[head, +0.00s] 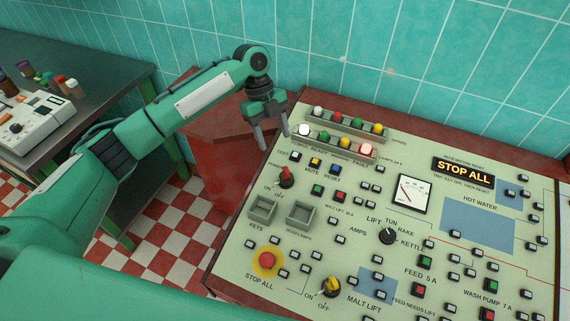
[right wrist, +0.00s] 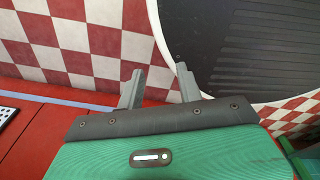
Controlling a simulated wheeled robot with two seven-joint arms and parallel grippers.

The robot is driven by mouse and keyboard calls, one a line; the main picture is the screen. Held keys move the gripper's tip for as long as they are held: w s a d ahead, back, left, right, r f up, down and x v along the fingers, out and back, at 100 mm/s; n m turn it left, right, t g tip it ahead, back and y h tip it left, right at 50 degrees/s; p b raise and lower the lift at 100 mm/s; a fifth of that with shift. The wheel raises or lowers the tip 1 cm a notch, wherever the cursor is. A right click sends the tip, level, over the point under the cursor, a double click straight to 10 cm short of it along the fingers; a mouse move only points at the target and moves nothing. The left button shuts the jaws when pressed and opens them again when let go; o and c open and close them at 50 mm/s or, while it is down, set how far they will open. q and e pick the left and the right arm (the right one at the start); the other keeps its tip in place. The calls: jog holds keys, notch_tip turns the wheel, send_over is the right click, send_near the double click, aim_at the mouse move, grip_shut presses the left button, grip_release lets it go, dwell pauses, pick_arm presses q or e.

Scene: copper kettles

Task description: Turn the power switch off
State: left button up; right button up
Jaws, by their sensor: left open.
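A control panel (head: 340,228) fills the right of the head view. A red-handled switch (head: 286,176) with ON and OFF marks stands near its left edge, its handle pointing up. A yellow-handled switch (head: 331,287), also marked ON and OFF, is lower, beside the words MALT LIFT. I cannot read a power label at either switch. My left gripper (head: 272,141) is open and empty, with its fingers pointing down by the panel's upper left edge, above and left of the red switch in the picture. My right gripper (right wrist: 158,72) is open and empty in the right wrist view.
A red stop button (head: 267,261) is below the red switch. Lamps (head: 335,141) stand in raised rows at the panel's top left; a white and a red one look lit. A tiled wall (head: 330,50) rises behind. A dark side table (head: 90,70) is at left.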

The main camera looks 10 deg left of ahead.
aim_at(284, 172)
pick_arm(q)
jog(key=p+x, duration=0.1)
jog(key=x, duration=0.4)
jog(key=shift+d+f+p, duration=0.15)
jog(key=shift+f+p, duration=0.2)
jog(key=p+x, duration=0.1)
jog(key=x, duration=0.4)
jog(key=shift+f, duration=0.1)
jog(key=shift+s+d+f, duration=0.1)
jog(key=shift+f, duration=0.45)
jog(key=shift+s, duration=0.1)
jog(key=c, duration=1)
pick_arm(e)
jog(key=r, duration=0.1)
jog(key=s+r, duration=0.1)
jog(key=r, duration=0.1)
jog(key=shift+s+r, duration=0.2)
